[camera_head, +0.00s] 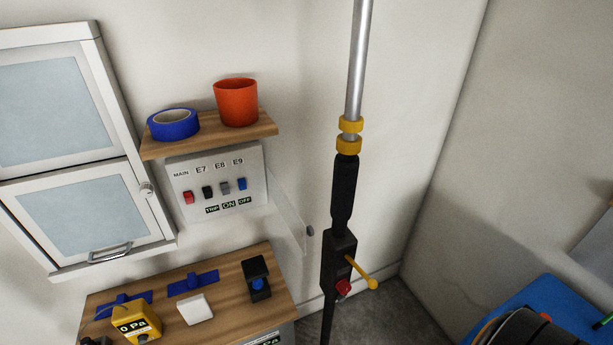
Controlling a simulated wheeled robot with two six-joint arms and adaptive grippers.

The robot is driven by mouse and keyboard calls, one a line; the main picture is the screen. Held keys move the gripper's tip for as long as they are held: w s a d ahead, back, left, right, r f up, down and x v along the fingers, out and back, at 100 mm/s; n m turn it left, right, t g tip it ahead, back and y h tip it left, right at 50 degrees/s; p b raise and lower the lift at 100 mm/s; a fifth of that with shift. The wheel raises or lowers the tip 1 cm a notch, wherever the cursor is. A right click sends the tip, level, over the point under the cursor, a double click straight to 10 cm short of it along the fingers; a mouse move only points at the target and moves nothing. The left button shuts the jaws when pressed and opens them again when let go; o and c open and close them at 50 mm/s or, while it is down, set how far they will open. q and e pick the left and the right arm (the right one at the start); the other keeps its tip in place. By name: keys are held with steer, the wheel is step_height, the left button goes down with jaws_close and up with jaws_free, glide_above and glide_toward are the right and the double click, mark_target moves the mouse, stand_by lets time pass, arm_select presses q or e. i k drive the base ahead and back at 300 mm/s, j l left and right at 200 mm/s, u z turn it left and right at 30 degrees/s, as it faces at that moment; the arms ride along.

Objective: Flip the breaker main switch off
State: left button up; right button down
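The breaker panel (216,181) is a light grey box on the wall under a small wooden shelf. Its top row of labels reads MAIN, E7, E8, E9. The red main switch (188,197) is the leftmost, under the MAIN label. A clear cover (289,211) appears swung open at the panel's right. Neither of my grippers shows.
The wooden shelf (206,136) holds blue tape (173,124) and an orange cup (236,102). A wall cabinet (80,150) is at left. A wooden counter (228,293) below carries a yellow gauge (136,321) and small items. A tall black-and-silver pole tool (343,190) stands right of the panel.

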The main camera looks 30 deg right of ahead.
mark_target(188, 194)
steer(key=i+l+u, duration=0.15)
steer(key=l, duration=0.65)
steer(key=l+u, duration=0.15)
steer(key=l, duration=0.6)
